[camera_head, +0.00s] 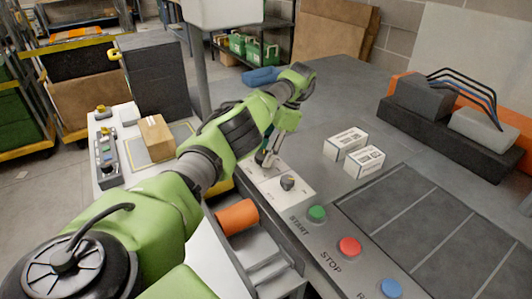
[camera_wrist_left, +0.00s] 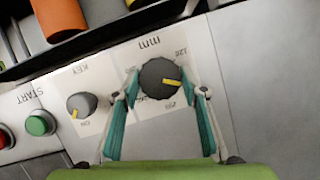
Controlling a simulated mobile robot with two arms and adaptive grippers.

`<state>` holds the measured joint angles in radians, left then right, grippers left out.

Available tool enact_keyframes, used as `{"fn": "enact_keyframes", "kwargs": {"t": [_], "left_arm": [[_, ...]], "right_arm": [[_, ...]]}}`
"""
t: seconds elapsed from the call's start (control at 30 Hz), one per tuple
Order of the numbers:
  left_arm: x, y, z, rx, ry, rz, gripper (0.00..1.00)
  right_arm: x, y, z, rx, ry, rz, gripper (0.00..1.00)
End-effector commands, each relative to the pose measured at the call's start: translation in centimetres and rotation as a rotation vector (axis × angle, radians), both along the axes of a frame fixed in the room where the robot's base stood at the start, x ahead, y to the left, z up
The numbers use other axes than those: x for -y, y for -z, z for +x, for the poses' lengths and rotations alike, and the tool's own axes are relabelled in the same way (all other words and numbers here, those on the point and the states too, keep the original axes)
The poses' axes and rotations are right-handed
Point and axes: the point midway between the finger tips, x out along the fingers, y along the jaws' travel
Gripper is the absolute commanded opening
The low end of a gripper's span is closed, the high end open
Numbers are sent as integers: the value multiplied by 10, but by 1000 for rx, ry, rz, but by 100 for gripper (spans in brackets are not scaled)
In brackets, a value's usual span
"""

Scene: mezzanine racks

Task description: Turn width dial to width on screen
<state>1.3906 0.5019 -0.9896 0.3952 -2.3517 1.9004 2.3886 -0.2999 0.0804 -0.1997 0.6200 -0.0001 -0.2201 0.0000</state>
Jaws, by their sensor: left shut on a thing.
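The width dial (camera_wrist_left: 158,80) is a dark round knob with a yellow pointer mark, on a white plate marked "mm" that appears upside down in the left wrist view. The yellow mark points to the right of that picture. My left gripper (camera_wrist_left: 161,84) is shut on the dial, with one teal finger on each side. In the head view my left gripper (camera_head: 269,155) reaches down to the panel and mostly hides the dial. No screen reading is visible. My right gripper is not in view.
A smaller KEY knob (camera_head: 287,182) sits beside the dial. Green START (camera_head: 317,213), red STOP (camera_head: 349,247) and blue (camera_head: 391,288) buttons line the panel. Two white boxes (camera_head: 346,143) stand behind. An orange cylinder (camera_head: 237,216) lies in a tray below the panel edge.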

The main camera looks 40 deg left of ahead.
Motion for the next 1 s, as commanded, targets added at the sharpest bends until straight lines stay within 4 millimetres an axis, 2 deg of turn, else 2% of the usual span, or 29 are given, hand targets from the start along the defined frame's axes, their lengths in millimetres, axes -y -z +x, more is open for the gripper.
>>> {"fn": "enact_keyframes", "kwargs": {"t": [0.2,0.23,0.27,0.3,0.6,0.73,0.87,1.0], "left_arm": [[0,0,0,1,0,0,18],[0,0,0,1,1,0,45],[0,0,0,1,1,0,52],[0,0,0,1,1,0,56],[0,0,0,1,1,0,56],[0,-8,1,2,2,0,56],[0,-30,1,6,2,-1,56],[0,-62,1,5,2,1,56]], "right_arm": [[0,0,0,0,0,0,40],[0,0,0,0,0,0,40],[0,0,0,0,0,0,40],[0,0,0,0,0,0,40],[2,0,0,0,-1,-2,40],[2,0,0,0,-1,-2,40],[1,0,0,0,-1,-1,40],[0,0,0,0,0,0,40]]}}
